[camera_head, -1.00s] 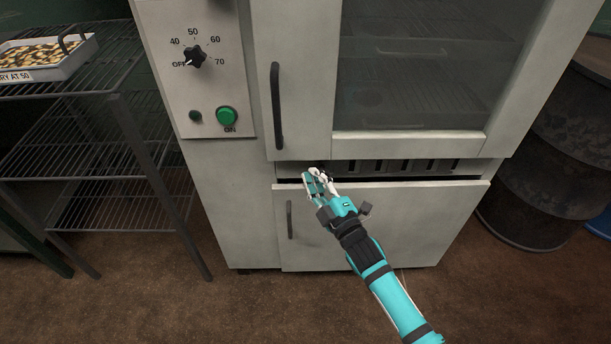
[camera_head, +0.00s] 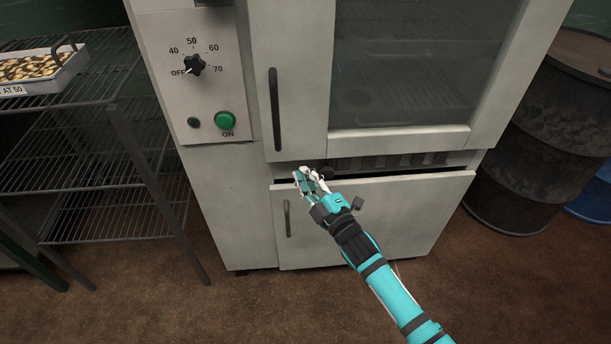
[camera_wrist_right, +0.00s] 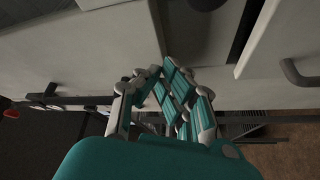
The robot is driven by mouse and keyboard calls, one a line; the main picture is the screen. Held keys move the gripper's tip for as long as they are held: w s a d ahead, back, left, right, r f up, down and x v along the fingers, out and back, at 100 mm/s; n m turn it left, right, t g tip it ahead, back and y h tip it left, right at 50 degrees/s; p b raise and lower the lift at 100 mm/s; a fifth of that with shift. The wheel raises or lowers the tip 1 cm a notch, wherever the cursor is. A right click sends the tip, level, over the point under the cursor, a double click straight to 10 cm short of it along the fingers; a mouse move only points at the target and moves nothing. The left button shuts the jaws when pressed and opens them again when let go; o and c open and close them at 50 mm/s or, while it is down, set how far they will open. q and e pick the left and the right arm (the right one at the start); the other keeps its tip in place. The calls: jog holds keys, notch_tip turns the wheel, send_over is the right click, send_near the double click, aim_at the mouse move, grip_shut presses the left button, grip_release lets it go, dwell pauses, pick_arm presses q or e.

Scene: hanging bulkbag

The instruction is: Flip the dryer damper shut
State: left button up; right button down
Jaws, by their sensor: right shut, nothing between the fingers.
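The dryer (camera_head: 222,190) is a large pale cabinet with a glass upper door. A slotted vent strip (camera_head: 400,161), which looks like the damper, sits in the gap between the upper door and the lower panel. Its slots look pale and mostly covered. A small dark part, possibly its tab or knob, shows beside my fingertips at the left end of the strip. My right gripper (camera_head: 308,178) is shut and empty at that left end; I cannot tell if it touches anything. It also shows in the right wrist view (camera_wrist_right: 172,85). My left gripper is out of view.
The lower panel (camera_head: 375,215) has a vertical handle (camera_head: 287,218), and the upper door has a long handle (camera_head: 275,110). The dial (camera_head: 194,66) and green button (camera_head: 225,121) are at upper left. A wire rack (camera_head: 110,180) stands left, a dark barrel (camera_head: 530,130) right.

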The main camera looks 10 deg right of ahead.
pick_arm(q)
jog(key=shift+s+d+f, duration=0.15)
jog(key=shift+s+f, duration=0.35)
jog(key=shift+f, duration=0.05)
pick_arm(e)
jog(key=v, duration=0.9)
jog(key=shift+d+f, duration=0.25)
jog(key=shift+d, duration=0.15)
jog(key=shift+w, duration=0.1)
